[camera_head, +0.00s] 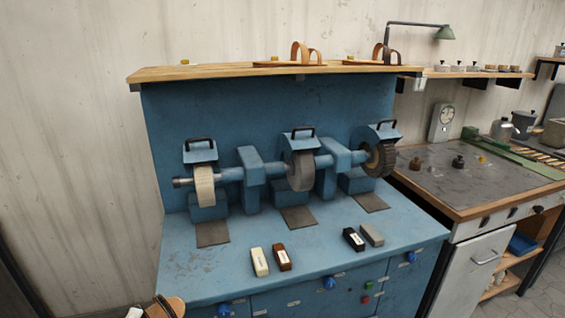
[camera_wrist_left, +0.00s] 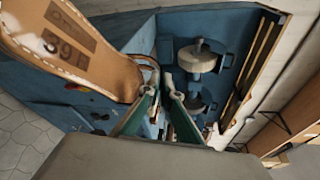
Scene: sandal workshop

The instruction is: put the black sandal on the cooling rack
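A sandal with a tan footbed (camera_wrist_left: 75,45) fills the upper left of the left wrist view, stamped "39 R". It also shows at the bottom edge of the head view (camera_head: 166,307), cut off and clear of the machine. My left gripper (camera_wrist_left: 161,84) has its green fingers drawn together at this sandal's strap and seems shut on it; the exact contact is hard to see. I cannot pick out a cooling rack with certainty. My right gripper is not in view.
A blue grinding machine (camera_head: 190,262) with several wheels stands ahead. Light, brown, black and grey blocks lie on its front deck. A brown-strapped sandal (camera_head: 300,54) stands on the top shelf (camera_head: 220,71). A workbench (camera_head: 440,190) with a green-armed tool is at the right.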

